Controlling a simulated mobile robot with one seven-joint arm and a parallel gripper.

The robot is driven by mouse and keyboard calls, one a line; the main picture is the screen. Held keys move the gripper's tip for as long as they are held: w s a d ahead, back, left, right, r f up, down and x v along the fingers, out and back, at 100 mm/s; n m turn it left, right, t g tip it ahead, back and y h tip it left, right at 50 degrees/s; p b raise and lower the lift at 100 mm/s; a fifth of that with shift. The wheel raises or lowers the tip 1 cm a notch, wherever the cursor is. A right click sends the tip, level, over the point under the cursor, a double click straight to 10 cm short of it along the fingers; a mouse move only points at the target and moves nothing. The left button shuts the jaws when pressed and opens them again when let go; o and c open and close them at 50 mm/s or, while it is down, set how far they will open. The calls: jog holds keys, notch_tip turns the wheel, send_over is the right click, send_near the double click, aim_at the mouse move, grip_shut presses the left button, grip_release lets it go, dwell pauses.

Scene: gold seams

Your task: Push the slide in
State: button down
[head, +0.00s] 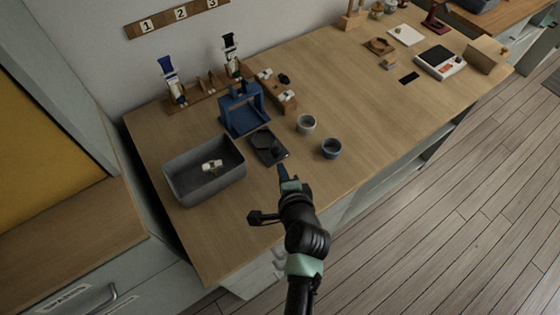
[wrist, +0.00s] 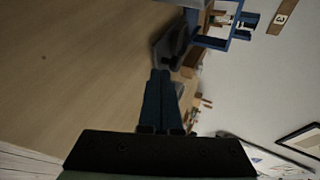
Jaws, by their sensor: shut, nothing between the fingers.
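The slide (head: 265,146) is a dark flat plate with a dark round piece on it. It sticks out at the front of a blue press-like frame (head: 240,124) on the wooden table. My gripper (head: 281,168) is shut and empty, just in front of the slide's near edge. In the wrist view the shut fingers (wrist: 160,76) point at the slide (wrist: 166,46), with the blue frame (wrist: 213,40) behind it. I cannot tell whether the fingertips touch the slide.
A grey bin (head: 180,178) with a small white object (head: 212,166) stands left of the slide. A pale cup (head: 306,124) and a blue cup (head: 331,148) stand to the right. Small wooden stands (head: 190,98) line the wall. The table's front edge is clear.

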aim_at(256, 141)
jog(key=shift+w+a, duration=0.15)
jog(key=shift+w, duration=0.5)
jog(key=shift+w+a, duration=0.15)
jog(key=shift+w, duration=0.45)
jog(key=w+a, duration=0.4)
jog(key=w, duration=0.1)
jog(key=w+a, duration=0.2)
jog(key=w, duration=0.1)
jog(key=shift+w+b, duration=0.25)
jog(key=shift+b, duration=0.1)
jog(key=shift+w+a, duration=0.2)
jog(key=shift+a, duration=0.05)
jog(key=shift+r, duration=0.3)
jog(key=shift+a, duration=0.1)
